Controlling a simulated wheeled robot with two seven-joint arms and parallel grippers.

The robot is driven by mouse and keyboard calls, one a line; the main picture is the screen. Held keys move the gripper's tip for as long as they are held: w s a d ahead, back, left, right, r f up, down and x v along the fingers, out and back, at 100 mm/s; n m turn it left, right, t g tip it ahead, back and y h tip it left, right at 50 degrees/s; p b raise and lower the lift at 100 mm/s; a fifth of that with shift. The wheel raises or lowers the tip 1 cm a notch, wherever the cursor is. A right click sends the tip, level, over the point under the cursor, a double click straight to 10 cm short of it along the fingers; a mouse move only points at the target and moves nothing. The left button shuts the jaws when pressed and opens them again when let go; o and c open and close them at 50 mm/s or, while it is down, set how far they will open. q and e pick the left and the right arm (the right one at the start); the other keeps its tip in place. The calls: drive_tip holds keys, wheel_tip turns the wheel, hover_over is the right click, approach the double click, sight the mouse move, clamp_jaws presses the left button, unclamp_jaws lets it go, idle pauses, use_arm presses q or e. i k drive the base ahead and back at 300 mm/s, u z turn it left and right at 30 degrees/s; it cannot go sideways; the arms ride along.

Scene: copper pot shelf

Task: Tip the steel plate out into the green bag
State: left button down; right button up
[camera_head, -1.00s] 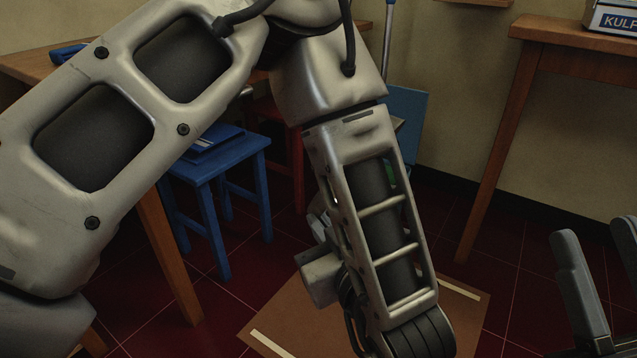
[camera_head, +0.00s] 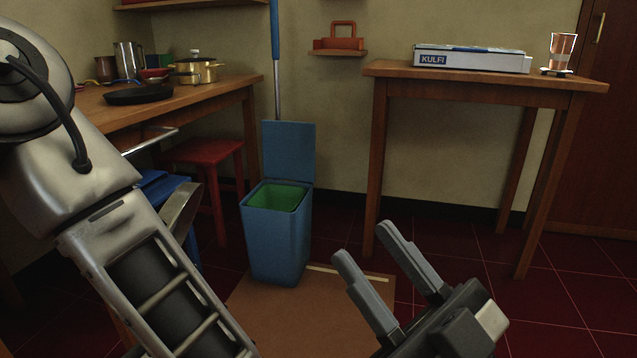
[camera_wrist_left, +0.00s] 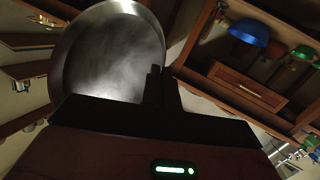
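The green bag (camera_head: 278,198) lines the inside of an open blue bin (camera_head: 276,243), whose lid stands up at the back. The steel plate (camera_head: 180,212) shows partly in the head view, tilted steeply beside my left arm and left of the bin. In the left wrist view the round, shiny plate (camera_wrist_left: 112,50) has its rim at my left gripper (camera_wrist_left: 160,72), whose fingers are close together on it. I see nothing lying on the visible face. The left fingers are hidden in the head view. My right gripper (camera_head: 362,240) is open and empty, right of the bin.
A brown mat (camera_head: 290,318) lies before the bin. A wooden table (camera_head: 470,80) with a KULFI box (camera_head: 472,59) and a glass (camera_head: 562,50) stands right. A counter (camera_head: 220,92) with a pan and pots is left, near a red stool (camera_head: 205,152).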

sight(143, 94)
drive_tip(key=z, duration=0.95)
drive_tip(key=i, duration=1.5)
drive_tip(key=u, duration=0.95)
drive_tip(key=i, duration=0.8)
drive_tip(key=u, duration=0.15)
